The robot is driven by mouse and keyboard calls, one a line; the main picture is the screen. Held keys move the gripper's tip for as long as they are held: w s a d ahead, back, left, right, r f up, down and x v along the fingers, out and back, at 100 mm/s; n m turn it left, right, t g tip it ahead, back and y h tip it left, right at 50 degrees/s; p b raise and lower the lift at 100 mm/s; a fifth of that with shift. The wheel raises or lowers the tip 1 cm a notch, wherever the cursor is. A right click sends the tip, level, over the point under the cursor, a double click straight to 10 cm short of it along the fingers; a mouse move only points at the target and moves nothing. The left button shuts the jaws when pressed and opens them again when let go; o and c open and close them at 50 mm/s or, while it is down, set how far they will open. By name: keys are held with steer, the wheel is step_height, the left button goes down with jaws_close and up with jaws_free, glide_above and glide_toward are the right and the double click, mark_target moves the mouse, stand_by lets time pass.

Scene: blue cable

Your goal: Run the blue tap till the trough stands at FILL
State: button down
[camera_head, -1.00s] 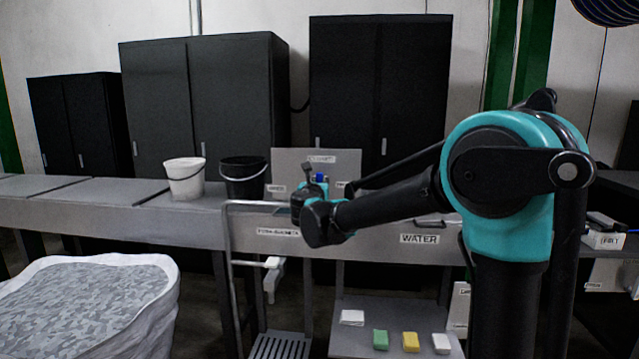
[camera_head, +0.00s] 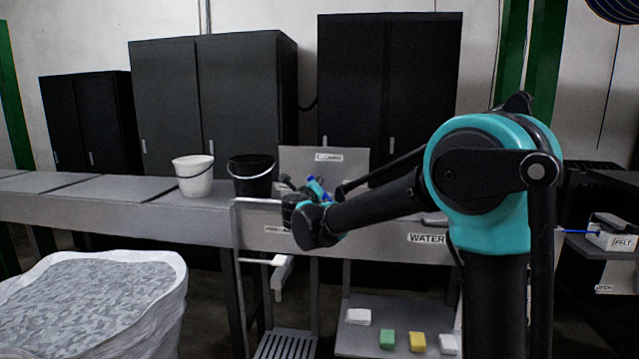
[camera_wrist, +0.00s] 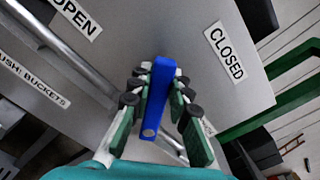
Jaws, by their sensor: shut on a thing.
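The blue tap lever (camera_wrist: 157,95) sits between the fingers of my gripper (camera_wrist: 160,84) in the wrist view, and the fingers are shut on it. The lever lies between an OPEN label (camera_wrist: 76,16) at upper left and a CLOSED label (camera_wrist: 224,52) at upper right, on a grey panel. In the head view my gripper (camera_head: 314,190) is at the grey back panel (camera_head: 350,166) above the bench, with a bit of blue showing. My arm and gripper hide much of the tap there. I cannot make out a trough water level, a FILL mark or running water.
A white bucket (camera_head: 193,177) and a black bucket (camera_head: 251,176) stand on the bench, left of my gripper. A metal rail (camera_head: 237,245) stands in front. Several sponges or blocks lie on a low shelf (camera_head: 370,310). A large white sack (camera_head: 90,300) stands at front left.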

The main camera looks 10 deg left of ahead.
steer(key=shift+a+f+n, duration=0.4)
steer(key=shift+f+n, duration=0.3)
steer(key=shift+n, duration=0.7)
steer(key=shift+a+f+n, duration=0.45)
steer(key=shift+f+n, duration=0.2)
steer(key=shift+n, duration=0.75)
steer(key=shift+a+f+n, duration=0.4)
steer(key=shift+f+n, duration=0.3)
steer(key=shift+n, duration=0.7)
steer(key=c, duration=1.4)
jaws_free()
steer(key=shift+s, duration=0.1)
steer(key=s, duration=1.1)
steer(key=shift+s+a, duration=0.2)
steer(key=shift+s, duration=0.2)
